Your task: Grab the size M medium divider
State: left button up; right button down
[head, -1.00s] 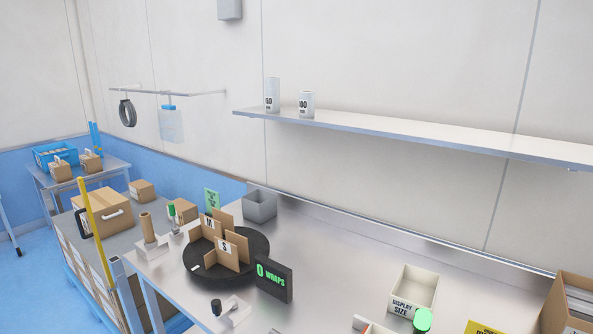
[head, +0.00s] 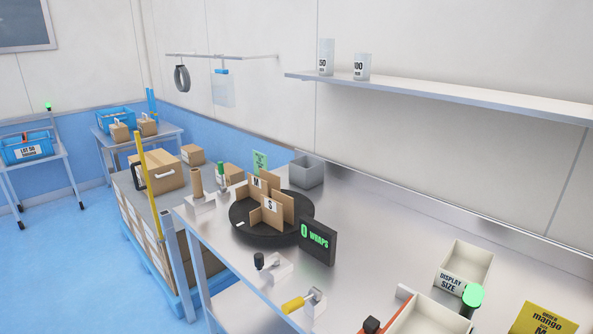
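The cardboard divider marked M (head: 257,184) stands upright on the black round turntable (head: 242,229) on the steel bench. It is at the back left of the turntable. A second cardboard divider marked S (head: 270,212) stands in front of it and partly hides it. Crossing cardboard panels show to the right of both labels; which divider each belongs to is hard to tell. Neither of my grippers shows in the head view.
A black "0 WRAPS" display (head: 317,241) stands right of the turntable. A grey bin (head: 307,172) is behind it. A white "DISPLAY SIZE" bin (head: 465,268) and a yellow order card (head: 542,320) are at right. The bench middle (head: 370,225) is clear.

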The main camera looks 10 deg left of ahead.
aim_at(256, 187)
jog(key=i+j+z, duration=0.2)
jog(key=i+j, duration=0.15)
jog(key=j, duration=0.3)
jog(key=i+j+z, duration=0.15)
jog(key=j, duration=0.15)
jog(key=i+j+z, duration=0.1)
jog(key=j, duration=0.25)
jog(key=i+j+z, duration=0.1)
jog(key=j, duration=0.25)
jog(key=i+j+z, duration=0.1)
jog(key=j, duration=0.3)
jog(key=i, duration=0.1)
